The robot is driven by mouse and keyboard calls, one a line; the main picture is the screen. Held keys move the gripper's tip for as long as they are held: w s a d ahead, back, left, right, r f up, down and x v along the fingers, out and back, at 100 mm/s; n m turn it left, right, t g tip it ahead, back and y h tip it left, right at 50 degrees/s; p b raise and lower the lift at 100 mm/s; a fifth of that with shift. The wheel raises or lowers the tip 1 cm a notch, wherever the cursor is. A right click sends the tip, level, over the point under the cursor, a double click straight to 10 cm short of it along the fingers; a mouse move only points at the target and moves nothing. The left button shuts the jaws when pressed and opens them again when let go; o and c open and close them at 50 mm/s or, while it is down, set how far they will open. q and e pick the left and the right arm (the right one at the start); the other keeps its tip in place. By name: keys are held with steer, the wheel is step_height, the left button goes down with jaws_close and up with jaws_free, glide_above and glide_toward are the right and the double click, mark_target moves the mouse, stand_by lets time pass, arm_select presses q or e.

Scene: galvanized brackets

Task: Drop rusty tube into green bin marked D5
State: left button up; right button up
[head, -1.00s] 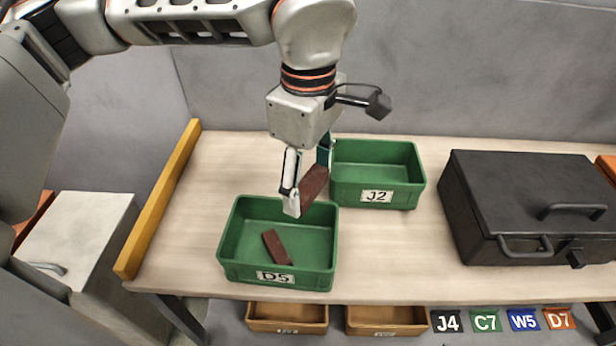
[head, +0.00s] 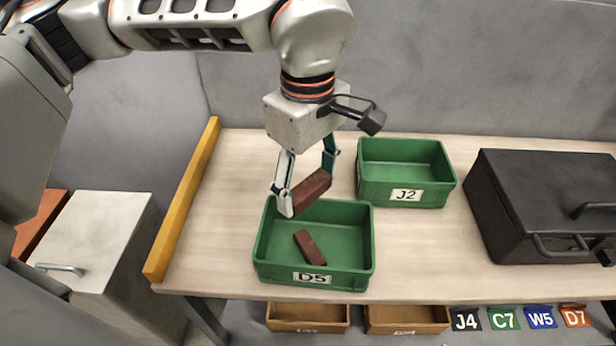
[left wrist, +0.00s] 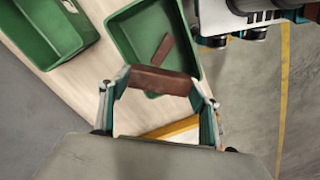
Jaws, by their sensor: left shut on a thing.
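My left gripper (head: 306,186) is shut on a rusty brown tube (head: 312,190), held above the back rim of the green bin marked D5 (head: 312,278). In the left wrist view the held tube (left wrist: 158,81) spans between the two fingers, with the D5 bin (left wrist: 128,50) beyond it. A second rusty brown piece (head: 309,246) lies inside the D5 bin, apart from the held one. My right gripper is not clearly seen in either view.
A green bin marked J2 (head: 405,195) stands behind and right of D5. A black case (head: 545,190) is at the right. A yellow edge strip (head: 185,200) bounds the table's left side. Brown trays (head: 308,317) sit below the front edge. Bare tabletop (head: 420,245) lies right of D5.

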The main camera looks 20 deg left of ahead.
mark_target(307, 200)
arm_select(q)
step_height(307, 200, down, 4)
steer(key=shift+r+b, duration=0.2)
steer(key=shift+b, duration=0.7)
steer(key=shift+f, duration=0.4)
steer(key=o, duration=1.1)
steer(key=shift+o, duration=0.6)
steer(key=shift+r, duration=0.15)
step_height(307, 200, up, 12)
steer(key=shift+f, duration=0.1)
arm_select(e)
steer(key=shift+w+d+f, duration=0.3)
steer(key=shift+w+f, duration=0.1)
steer(key=shift+f, duration=0.2)
